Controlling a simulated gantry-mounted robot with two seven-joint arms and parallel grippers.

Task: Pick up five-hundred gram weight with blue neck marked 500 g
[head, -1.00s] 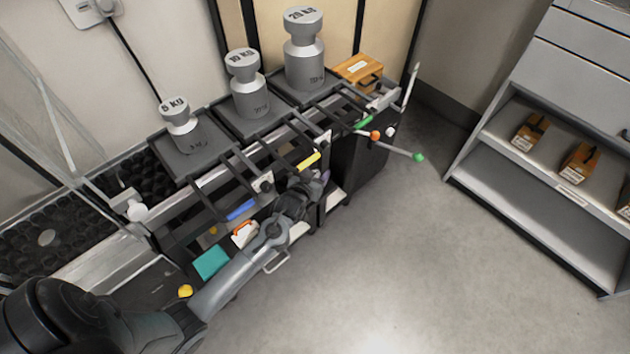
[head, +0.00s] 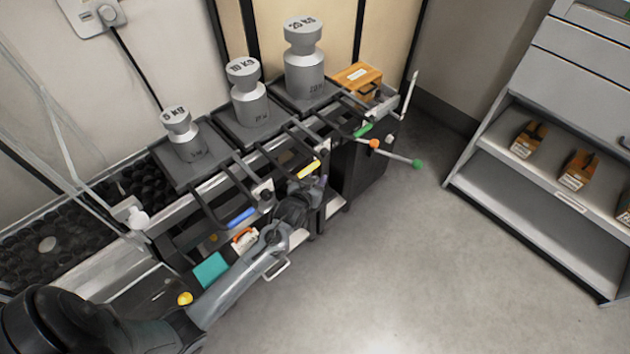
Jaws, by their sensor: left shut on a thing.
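My left gripper (head: 313,188) is at the front of the weighing bench, just below the yellow handle. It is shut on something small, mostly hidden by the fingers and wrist. A small bluish-purple bit (head: 323,181) shows at the fingertips, which fits a blue-necked weight. No 500 g marking can be read. My right gripper is not in view.
Large grey weights marked 5 KG (head: 184,138), 10 KG (head: 249,105) and 20 KG (head: 304,75) stand on dark platforms. Yellow (head: 309,169) and blue (head: 240,217) handles line the front. Floor at right is clear (head: 430,270).

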